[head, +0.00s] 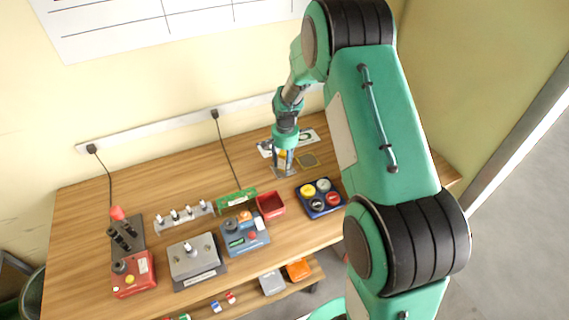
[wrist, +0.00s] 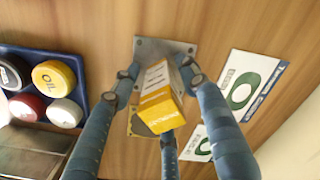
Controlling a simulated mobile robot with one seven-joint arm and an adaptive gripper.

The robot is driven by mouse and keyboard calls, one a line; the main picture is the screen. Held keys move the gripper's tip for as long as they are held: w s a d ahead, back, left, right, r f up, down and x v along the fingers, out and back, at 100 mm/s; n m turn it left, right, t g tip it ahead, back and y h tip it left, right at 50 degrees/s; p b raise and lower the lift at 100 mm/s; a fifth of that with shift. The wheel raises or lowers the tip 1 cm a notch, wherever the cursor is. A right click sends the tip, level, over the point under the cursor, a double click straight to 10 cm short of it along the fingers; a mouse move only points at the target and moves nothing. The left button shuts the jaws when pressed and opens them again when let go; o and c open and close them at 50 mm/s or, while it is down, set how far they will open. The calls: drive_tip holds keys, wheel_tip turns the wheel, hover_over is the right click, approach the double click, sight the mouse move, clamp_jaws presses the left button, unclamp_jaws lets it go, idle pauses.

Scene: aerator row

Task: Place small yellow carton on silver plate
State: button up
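The small yellow carton (wrist: 160,98), yellow-orange with a white printed side, is between the fingers of my gripper (wrist: 160,80) in the wrist view. In the head view my gripper (head: 285,168) points down at the back of the table, with a bit of yellow between its fingers. The silver plate (wrist: 180,46) lies flat on the wood behind the carton. The carton's far end overlaps the plate in the wrist view; whether it touches it is hidden. A narrow gap seems to show beside the left finger, so I cannot tell whether the fingers grip the carton.
A label card (wrist: 240,90) lies right of the plate in the wrist view. A square yellowish plate (head: 307,160) lies close by. A blue tray (head: 320,198) of round lids and a red bin (head: 270,205) stand nearer the front. Control boxes fill the table's left half.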

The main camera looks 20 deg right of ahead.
idle(0.3)
wheel_tip(320, 180, up, 12)
drive_tip(key=shift+d+r+p, duration=0.15)
drive_tip(key=shift+p, duration=0.65)
idle(0.5)
drive_tip(key=shift+r, duration=0.25)
drive_tip(key=s+a+r+n+t, duration=0.15)
drive_tip(key=s+a+r, duration=0.25)
drive_tip(key=s+r, duration=0.55)
drive_tip(key=s+a+r+n+t, duration=0.15)
drive_tip(key=s+a+r, duration=0.35)
drive_tip(key=r, duration=0.8)
drive_tip(key=s+a+r+n+t, duration=0.1)
drive_tip(key=s+r+n, duration=0.1)
drive_tip(key=s, duration=1)
drive_tip(key=s+a+r+n+t, duration=0.1)
drive_tip(key=s+a+r+n, duration=0.1)
drive_tip(key=s, duration=0.9)
drive_tip(key=shift+s+a+r+t, duration=0.15)
drive_tip(key=shift+s+r+t, duration=0.2)
drive_tip(key=shift+r, duration=0.2)
